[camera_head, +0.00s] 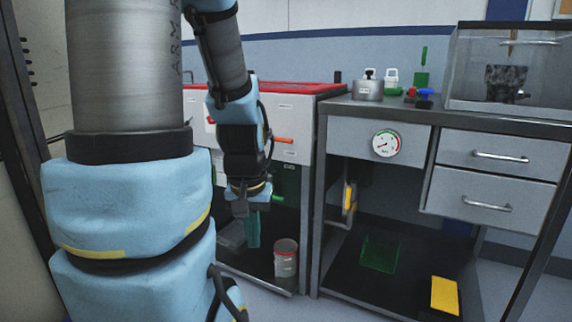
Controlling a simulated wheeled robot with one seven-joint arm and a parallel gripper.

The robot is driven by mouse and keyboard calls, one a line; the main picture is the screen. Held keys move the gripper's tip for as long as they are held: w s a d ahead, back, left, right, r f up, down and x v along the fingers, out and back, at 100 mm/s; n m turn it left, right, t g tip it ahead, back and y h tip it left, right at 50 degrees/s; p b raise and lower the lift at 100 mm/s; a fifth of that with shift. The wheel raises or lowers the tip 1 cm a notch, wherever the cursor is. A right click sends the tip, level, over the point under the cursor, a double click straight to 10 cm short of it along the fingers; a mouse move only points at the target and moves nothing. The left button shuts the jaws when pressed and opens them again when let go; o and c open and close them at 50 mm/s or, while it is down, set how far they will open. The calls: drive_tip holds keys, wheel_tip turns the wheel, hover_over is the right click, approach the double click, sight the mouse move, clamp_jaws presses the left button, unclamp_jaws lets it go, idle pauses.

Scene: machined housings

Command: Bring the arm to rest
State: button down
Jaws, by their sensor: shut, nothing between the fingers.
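My arm comes down from the top of the head view, with its large grey and light-blue links filling the left side. My gripper (251,232) points down in front of the open lower bay of the red-topped cabinet. Its fingers look shut with nothing held. The fingertips are small and dark against the bay, so fine detail is hard to see.
A metal can (286,257) stands just right of my gripper. The bench (480,122) with drawers and a gauge (386,143) is to the right. Clear floor shows in front.

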wheel_tip(320, 180, up, 25)
drive_tip(key=p, duration=2.2)
drive_tip(key=shift+f, duration=0.15)
